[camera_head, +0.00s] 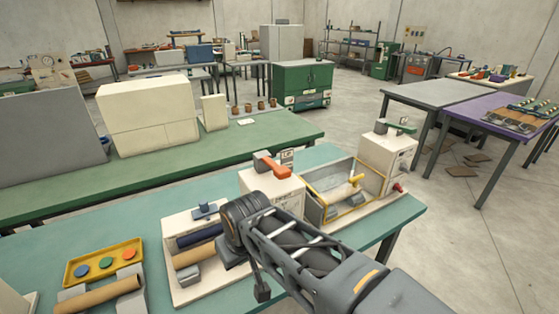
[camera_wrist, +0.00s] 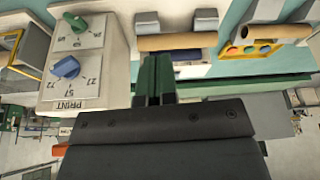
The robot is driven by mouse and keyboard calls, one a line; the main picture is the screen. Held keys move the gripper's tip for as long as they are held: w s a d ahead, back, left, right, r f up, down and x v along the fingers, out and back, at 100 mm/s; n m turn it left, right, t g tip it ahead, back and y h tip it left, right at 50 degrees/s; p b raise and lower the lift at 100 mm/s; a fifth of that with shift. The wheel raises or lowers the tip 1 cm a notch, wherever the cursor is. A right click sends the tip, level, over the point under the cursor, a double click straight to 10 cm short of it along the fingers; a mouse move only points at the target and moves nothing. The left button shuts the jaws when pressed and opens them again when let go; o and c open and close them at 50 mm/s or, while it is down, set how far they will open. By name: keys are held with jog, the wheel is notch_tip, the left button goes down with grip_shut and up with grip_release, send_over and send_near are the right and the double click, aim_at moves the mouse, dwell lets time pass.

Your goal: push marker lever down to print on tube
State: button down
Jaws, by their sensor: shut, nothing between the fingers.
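In the head view an orange lever (camera_head: 270,168) sits on top of a white box (camera_head: 285,188) in the middle of the winder; I take it for the marker lever, and it looks raised. A tan tube (camera_head: 188,258) lies in the left part of the machine, below a dark blue roller (camera_head: 198,237). My arm covers part of the box and rollers, and hides my fingertips there. In the wrist view my gripper (camera_wrist: 153,72) is shut and empty. A white panel marked PRINT (camera_wrist: 75,92), with a blue knob (camera_wrist: 66,68) and a green knob (camera_wrist: 75,22), is left of it.
A yellow tray with coloured discs (camera_head: 104,262) and a brown roll on grey supports (camera_head: 100,294) are at the left. A yellow-framed guard (camera_head: 335,186) and a white box with a green top (camera_head: 387,150) stand right. The bench's right end (camera_head: 405,212) is clear.

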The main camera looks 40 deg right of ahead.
jog(key=w+d+r+m+p, duration=0.1)
jog(key=w+d+r, duration=0.3)
jog(key=r, duration=0.3)
jog(key=w+d+r+p, duration=0.2)
jog(key=w+d+r, duration=0.15)
jog(key=r, duration=0.35)
notch_tip(320, 180, up, 11)
jog(key=g+p, duration=0.1)
send_over(279, 169)
jog(key=s, duration=0.3)
jog(key=shift+w+f+m, duration=0.15)
jog(key=shift+w+m, duration=0.1)
jog(key=shift+m, duration=0.05)
jog(key=x, duration=0.8)
jog(key=s+x, duration=0.1)
jog(key=x, duration=0.3)
jog(key=shift+d+f+p, duration=0.1)
jog(key=shift+f+p, duration=0.05)
jog(key=shift+p, duration=0.15)
jog(key=shift+x, duration=0.75)
jog(key=shift+s+f, duration=0.2)
jog(key=shift+s, duration=0.05)
